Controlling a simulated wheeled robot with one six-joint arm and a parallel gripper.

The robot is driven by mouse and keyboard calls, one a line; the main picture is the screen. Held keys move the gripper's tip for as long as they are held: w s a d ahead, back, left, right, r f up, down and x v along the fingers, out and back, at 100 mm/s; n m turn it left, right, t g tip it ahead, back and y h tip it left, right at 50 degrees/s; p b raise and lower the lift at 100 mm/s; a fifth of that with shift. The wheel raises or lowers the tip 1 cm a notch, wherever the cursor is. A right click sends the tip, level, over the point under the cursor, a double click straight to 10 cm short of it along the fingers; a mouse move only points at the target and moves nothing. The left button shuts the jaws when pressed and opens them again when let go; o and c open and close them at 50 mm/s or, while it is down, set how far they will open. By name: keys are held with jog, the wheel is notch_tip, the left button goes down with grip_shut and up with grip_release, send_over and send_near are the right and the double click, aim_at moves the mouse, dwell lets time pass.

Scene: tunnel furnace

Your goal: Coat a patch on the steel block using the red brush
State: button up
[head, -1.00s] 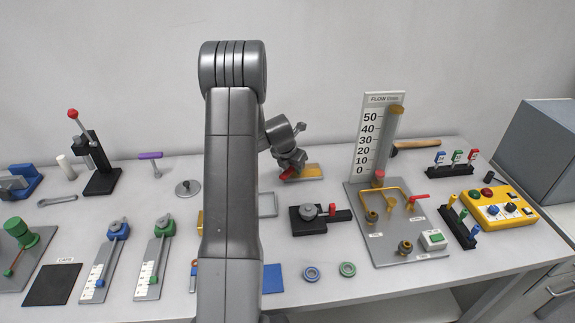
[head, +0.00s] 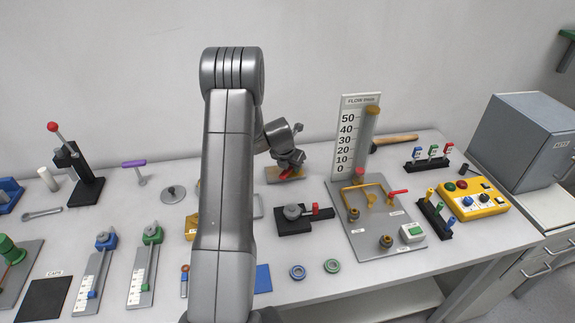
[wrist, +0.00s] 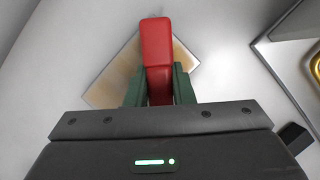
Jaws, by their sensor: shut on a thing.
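My gripper (head: 288,166) is over the back middle of the bench, and its dark green fingers (wrist: 158,90) are shut on the red brush. The red brush (wrist: 156,45) shows in the wrist view as a long red handle between the fingers. A bit of its red also shows in the head view. Below it lies a flat tan plate with a grey edge (wrist: 108,93), seen also in the head view (head: 271,175). It may be the steel block; I cannot tell. The brush's working end is hidden, so contact with the plate cannot be told.
A flow board (head: 358,135) with valves on a grey panel (head: 360,240) stands to the right. A black fixture (head: 297,226) lies in front of the plate. A hammer (head: 395,139) lies behind. A yellow control box (head: 470,205) is further right.

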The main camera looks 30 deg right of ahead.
jog(key=shift+s+d+r+p, duration=0.1)
jog(key=shift+s+d+p, duration=0.15)
jog(key=shift+d+p, duration=0.45)
jog(key=shift+s+d+f, duration=0.1)
jog(key=shift+d+f, duration=0.1)
jog(key=shift+d, duration=0.1)
notch_tip(320, 180, up, 2)
jog(key=shift+r+p, duration=0.15)
jog(key=shift+p, duration=0.4)
jog(key=shift+r, duration=1.9)
notch_tip(320, 180, up, 3)
